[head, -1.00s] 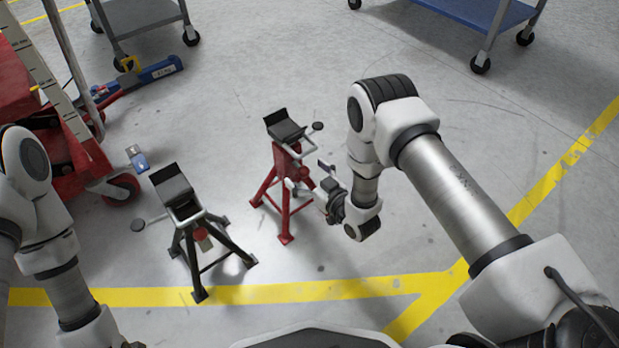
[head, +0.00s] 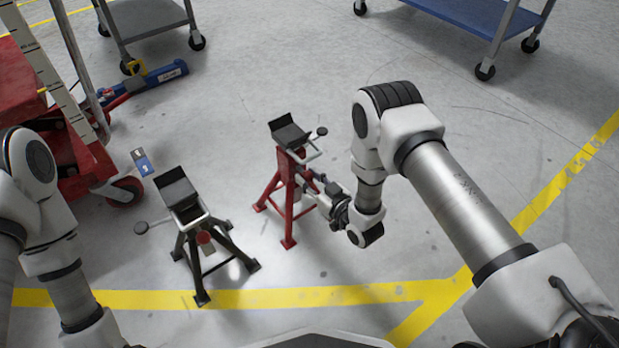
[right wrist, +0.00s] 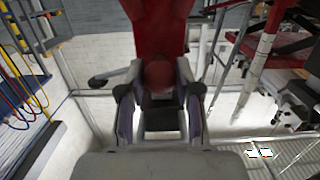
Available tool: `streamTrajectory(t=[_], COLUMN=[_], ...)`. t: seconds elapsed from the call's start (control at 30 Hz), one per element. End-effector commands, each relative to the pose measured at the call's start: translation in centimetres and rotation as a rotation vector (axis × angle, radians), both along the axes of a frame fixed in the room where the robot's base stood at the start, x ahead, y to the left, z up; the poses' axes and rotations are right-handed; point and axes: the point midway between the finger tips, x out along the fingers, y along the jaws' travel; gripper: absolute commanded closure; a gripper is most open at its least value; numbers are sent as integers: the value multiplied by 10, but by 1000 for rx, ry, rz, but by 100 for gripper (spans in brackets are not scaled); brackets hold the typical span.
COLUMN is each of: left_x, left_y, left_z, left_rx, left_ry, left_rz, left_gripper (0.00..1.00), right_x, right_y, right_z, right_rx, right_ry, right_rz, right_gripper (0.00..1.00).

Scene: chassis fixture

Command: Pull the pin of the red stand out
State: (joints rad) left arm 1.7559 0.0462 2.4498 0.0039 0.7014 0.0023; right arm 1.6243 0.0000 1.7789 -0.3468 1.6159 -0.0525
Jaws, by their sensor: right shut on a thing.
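The red stand (head: 288,190) stands upright on its legs on the floor, with a black saddle on top. It also fills the top middle of the right wrist view (right wrist: 160,25). My right gripper (head: 312,190) is at its right side, below the saddle. In the right wrist view, the gripper's fingers (right wrist: 160,105) are on either side of the round red head of the pin (right wrist: 159,75), shut on it. The pin's shaft is hidden. My left arm is at the left edge of the head view; its gripper is out of view.
A black stand (head: 190,235) with a red knob is left of the red stand. A blue cart (head: 465,12) and a grey cart (head: 148,20) are behind. Floor right of my right arm is clear.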

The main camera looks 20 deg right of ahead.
Motion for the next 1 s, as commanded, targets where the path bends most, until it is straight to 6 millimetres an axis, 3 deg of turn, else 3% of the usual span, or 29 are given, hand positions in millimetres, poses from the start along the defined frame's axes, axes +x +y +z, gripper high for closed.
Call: streamTrajectory(t=[0.37,1.0], left_x=[0,0], left_y=[0,0], left_z=[1,19], left_rx=[0,0], left_ry=[0,0], left_rz=[0,0], left_gripper=[60,60], right_x=[0,-30], right_y=[0,-11], right_z=[1,1], right_rx=[0,0], right_ry=[-1,2], right_rz=[0,0], right_gripper=[100,100])
